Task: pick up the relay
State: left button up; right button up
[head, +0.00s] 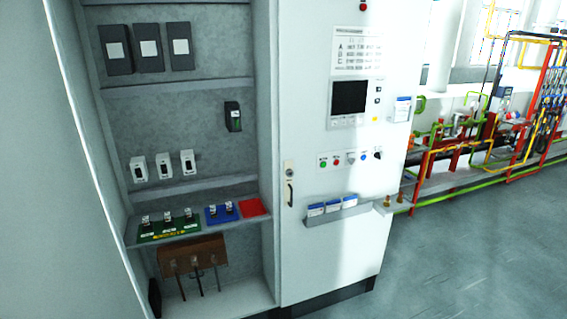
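I cannot tell for sure which part is the relay. Several small dark-and-light parts stand on a lower shelf in the open cabinet, some on a green mat (160,238) and two on a blue mat (213,221). A red mat (252,206) to their right looks empty. A black module with a green mark (232,116) is on the cabinet's back wall. Three white units (163,166) and three dark boxes with pale faces (147,49) are mounted higher up. Neither of my grippers is in view.
A cabinet door panel (335,250) with a screen, buttons and a handle stands right of the shelves. A brown rack (192,255) with hanging tools sits under the mats' shelf. The grey floor (470,250) at the right is clear, with coloured pipes behind.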

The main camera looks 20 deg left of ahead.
aim_at(146, 222)
jog(key=u, duration=0.6)
jog(key=i, duration=2.1)
jog(key=u, duration=1.05)
